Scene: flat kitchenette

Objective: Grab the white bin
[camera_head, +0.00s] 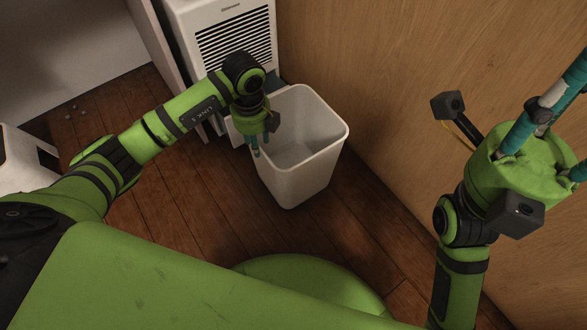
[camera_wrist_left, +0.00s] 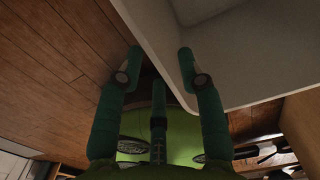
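The white bin (camera_head: 297,178) stands upright and empty on the wooden floor, close to the wood panel. My left gripper (camera_head: 255,146) is at the bin's left rim, pointing down. In the left wrist view, the bin's pale wall (camera_wrist_left: 250,60) fills the upper right. The left gripper's fingers (camera_wrist_left: 160,75) are apart, one outside the wall and one overlapping the bin's side. I cannot tell whether they touch it. My right gripper (camera_head: 560,112) is at the upper right, far from the bin, its fingertips cut off by the frame edge.
A white heater-like unit (camera_head: 232,38) with a dark grille stands right behind the bin. The wood panel (camera_head: 380,70) rises on the bin's right. A white object (camera_head: 25,155) is at the far left. Floor (camera_head: 185,215) is clear in front of the bin.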

